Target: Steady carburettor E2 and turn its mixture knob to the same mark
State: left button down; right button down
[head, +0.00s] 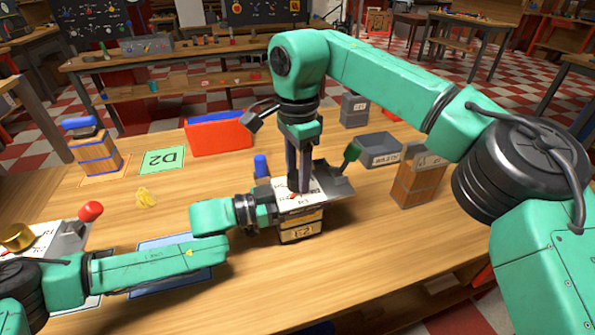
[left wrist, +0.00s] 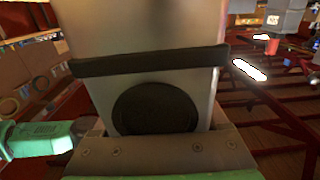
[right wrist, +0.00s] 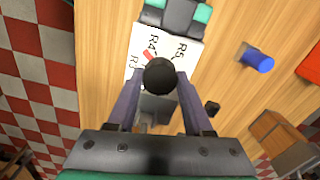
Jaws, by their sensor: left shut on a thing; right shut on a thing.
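Carburettor E2 (head: 302,233) stands upright on the table, with a white dial plate and a green-tipped lever (head: 352,152). My left gripper (head: 270,210) is shut on its body from the left. In the left wrist view a grey face with a dark band and dark disc fills the middle; its fingertips cannot be made out. My right gripper (head: 298,184) points down, shut on the dark mixture knob (right wrist: 160,76). The dial plate (right wrist: 141,73) shows R3, R4 and R5; the red pointer (right wrist: 150,55) lies near R4, partly hidden by the knob.
At left stands another unit with a brass knob (head: 17,237) and a red-tipped lever (head: 90,211). A blue cylinder (head: 260,165) is behind E2. A grey tray (head: 380,149) and wooden block (head: 417,184) stand to its right, a red bin (head: 218,136) farther back.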

pick_arm(q)
jog(key=shift+f, duration=0.1)
pick_arm(e)
jog(key=m, duration=0.4)
dwell(0.4)
jog(key=shift+c, duration=1.5)
grip_release()
notch_tip(320, 180, up, 12)
pick_arm(q)
grip_release()
